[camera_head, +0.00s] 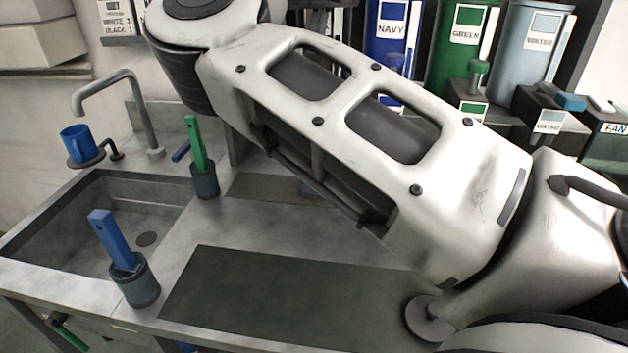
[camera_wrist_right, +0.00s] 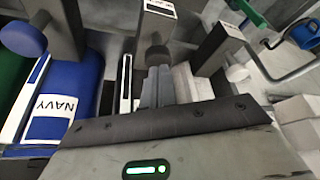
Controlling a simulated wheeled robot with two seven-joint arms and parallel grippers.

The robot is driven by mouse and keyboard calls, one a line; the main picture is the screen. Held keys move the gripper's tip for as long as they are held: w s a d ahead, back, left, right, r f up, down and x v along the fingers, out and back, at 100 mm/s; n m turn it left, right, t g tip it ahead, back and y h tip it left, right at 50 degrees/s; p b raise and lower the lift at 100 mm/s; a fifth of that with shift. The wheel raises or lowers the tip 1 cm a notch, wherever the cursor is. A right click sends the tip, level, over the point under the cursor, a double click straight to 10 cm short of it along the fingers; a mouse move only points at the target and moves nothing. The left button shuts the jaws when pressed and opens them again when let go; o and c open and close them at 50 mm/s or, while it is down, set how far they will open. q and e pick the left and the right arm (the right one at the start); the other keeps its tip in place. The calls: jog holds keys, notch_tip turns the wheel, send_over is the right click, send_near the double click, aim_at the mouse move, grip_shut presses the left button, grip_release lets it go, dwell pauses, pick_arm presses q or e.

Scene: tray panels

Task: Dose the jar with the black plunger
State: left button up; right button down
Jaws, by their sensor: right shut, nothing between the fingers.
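In the right wrist view my right gripper (camera_wrist_right: 160,82) is shut and empty. Its fingertips are right at a dark round plunger knob (camera_wrist_right: 157,57) on the middle dispenser; I cannot tell whether they touch. This looks like the black plunger, but its label is not readable. In the head view my right arm crosses the picture and hides its gripper and this dispenser. A small bluish thing (camera_head: 309,189) shows under the arm by the rear mat; it may be the jar, but most of it is hidden. My left gripper is not in view.
The navy dispenser (camera_wrist_right: 62,95) with a blue knob (camera_wrist_right: 22,38) stands left of the gripper, a grey-knobbed one (camera_wrist_right: 236,72) right. Green (camera_head: 462,45) and pale blue (camera_head: 532,45) dispensers stand at back right. A sink (camera_head: 60,215) is left. The front mat (camera_head: 270,300) is clear.

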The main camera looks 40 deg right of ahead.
jog(key=shift+f+b, duration=0.8)
jog(key=shift+f, duration=0.75)
jog(key=shift+r, duration=0.1)
jog(key=shift+r+p, duration=1)
jog(key=shift+p, duration=0.15)
jog(key=shift+r+p, duration=1)
jog(key=shift+r, duration=0.05)
jog(key=shift+f, duration=0.2)
